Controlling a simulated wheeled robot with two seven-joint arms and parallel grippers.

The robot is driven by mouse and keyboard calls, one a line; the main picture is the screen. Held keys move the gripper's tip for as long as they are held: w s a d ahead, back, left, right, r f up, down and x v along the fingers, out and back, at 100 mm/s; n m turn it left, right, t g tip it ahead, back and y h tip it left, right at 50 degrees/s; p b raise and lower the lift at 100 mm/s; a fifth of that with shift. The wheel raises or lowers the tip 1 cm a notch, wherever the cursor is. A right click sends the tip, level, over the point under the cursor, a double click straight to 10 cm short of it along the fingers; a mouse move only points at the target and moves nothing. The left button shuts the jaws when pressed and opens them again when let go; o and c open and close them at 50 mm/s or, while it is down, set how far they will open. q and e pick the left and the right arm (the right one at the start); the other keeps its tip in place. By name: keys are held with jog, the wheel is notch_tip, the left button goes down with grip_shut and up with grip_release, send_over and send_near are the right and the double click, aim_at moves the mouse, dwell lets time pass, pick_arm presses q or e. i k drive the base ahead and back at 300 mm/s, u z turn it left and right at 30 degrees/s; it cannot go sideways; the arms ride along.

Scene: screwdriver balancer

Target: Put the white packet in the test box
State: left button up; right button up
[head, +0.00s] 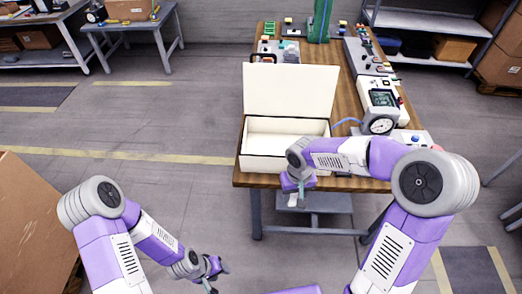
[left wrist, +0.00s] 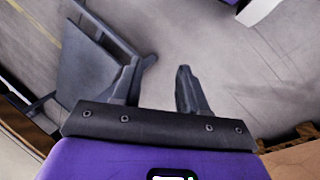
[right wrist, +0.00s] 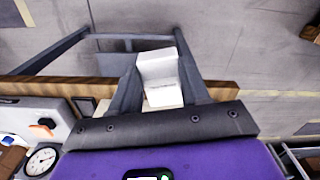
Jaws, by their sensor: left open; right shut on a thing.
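The test box (head: 262,163) stands at the table's near left corner, a wide cream-white box with its lid (head: 290,90) raised at the back. Its visible interior looks empty. My right gripper (head: 294,197) points down just in front of the box's near right part, outside it and by the table's front edge. It is shut on the white packet (right wrist: 158,72), which shows between its fingers in the right wrist view; in the head view the packet (head: 292,204) is mostly hidden. My left gripper (head: 216,275) is open and empty, low over the floor; its spread fingers show in the left wrist view (left wrist: 158,90).
The wooden table (head: 240,179) carries a meter with a round dial (head: 380,124), a grey device with a screen (head: 382,97) and a green stand (head: 320,22) at the back. A cardboard box (head: 35,220) stands at the left. Floor left of the table is clear.

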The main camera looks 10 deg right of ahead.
aim_at(285, 155)
jog(key=i, duration=1)
